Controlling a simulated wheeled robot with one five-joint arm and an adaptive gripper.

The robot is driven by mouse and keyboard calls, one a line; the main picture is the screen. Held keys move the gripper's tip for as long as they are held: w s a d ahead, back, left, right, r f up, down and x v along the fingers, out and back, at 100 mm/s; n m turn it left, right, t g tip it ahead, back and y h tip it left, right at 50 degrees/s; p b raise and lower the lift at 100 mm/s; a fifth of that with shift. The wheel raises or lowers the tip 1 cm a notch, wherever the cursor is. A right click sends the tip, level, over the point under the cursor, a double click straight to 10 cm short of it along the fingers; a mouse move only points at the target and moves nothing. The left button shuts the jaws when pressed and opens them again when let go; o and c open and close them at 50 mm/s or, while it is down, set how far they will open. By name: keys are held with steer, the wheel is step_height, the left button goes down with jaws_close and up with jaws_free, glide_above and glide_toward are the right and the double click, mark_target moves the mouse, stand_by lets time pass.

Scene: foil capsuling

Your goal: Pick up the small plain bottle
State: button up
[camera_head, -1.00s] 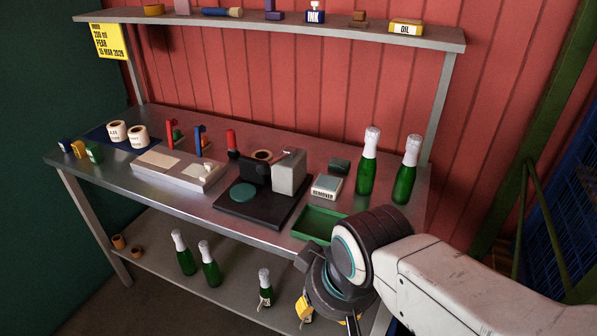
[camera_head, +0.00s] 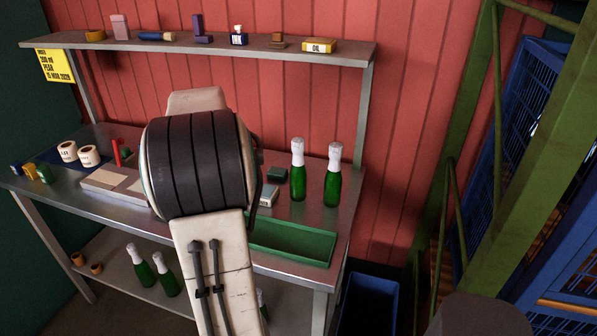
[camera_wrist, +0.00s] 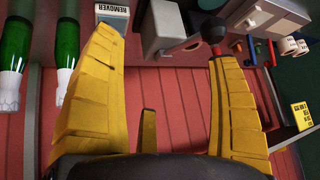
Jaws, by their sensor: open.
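Two green bottles with white foil tops stand upright on the bench's right end, a left one (camera_head: 298,172) and a right one (camera_head: 333,178). Two similar bottles (camera_head: 140,267) (camera_head: 166,275) stand on the lower shelf, and part of another (camera_head: 262,302) shows beside my arm. I cannot tell which is the small plain one. My gripper (camera_wrist: 160,48) is open and empty, its yellow fingers spread wide. The wrist view is upside down; two bottles (camera_wrist: 14,62) (camera_wrist: 67,45) show at its left, outside the fingers. In the head view my arm hides the gripper.
A green tray (camera_head: 290,243) lies at the bench's front right. The grey machine (camera_wrist: 165,25) and a remover box (camera_wrist: 113,12) are near the fingers in the wrist view. An upper shelf (camera_head: 200,45) spans the back. A blue bin (camera_head: 368,303) and green posts stand right.

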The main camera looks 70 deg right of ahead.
steer(key=s+d+m+g+h, duration=0.1)
steer(key=s+d+m, duration=0.1)
steer(key=s+d, duration=0.6)
steer(key=m+g+h+p, duration=0.1)
steer(key=m+p, duration=0.1)
glide_toward(301, 149)
steer(key=x, duration=0.5)
steer(key=shift+w+d+f, duration=0.1)
steer(key=shift+d+f, duration=0.2)
steer(key=shift+d, duration=0.05)
steer(key=shift+p+x, duration=1.25)
steer(key=shift+x, duration=1.85)
steer(key=shift+a, duration=0.1)
steer(key=c, duration=1.5)
